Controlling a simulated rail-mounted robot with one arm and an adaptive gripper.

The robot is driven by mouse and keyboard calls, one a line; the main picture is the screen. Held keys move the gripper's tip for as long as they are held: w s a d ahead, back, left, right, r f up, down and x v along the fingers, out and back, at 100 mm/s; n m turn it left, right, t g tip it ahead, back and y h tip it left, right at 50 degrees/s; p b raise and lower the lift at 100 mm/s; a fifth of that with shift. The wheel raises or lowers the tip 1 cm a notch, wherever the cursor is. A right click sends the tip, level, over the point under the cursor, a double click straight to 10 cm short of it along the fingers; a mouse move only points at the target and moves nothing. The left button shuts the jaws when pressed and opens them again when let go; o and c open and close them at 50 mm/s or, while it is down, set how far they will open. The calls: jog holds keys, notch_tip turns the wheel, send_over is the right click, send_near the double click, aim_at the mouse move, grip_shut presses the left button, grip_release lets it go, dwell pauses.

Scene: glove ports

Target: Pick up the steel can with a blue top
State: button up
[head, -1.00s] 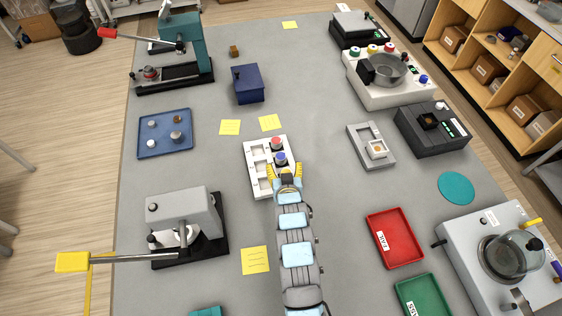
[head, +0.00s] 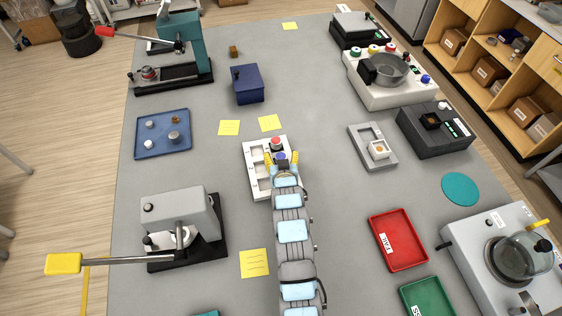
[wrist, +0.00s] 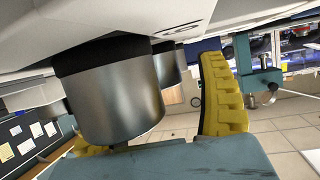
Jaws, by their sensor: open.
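The can tops do not show there, and finger contact cannot be told.
Sticky notes (head: 269,123) lie behind the rack, and a dark blue box (head: 248,84) stands farther back. A grey press (head: 180,222) is at left, a blue tray (head: 138,150) beyond it. A red tray (head: 413,262) and a grey fixture (head: 362,143) are at right.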

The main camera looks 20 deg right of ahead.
jog(key=shift+f, duration=0.1)
grip_shut()
dwell(0.3)
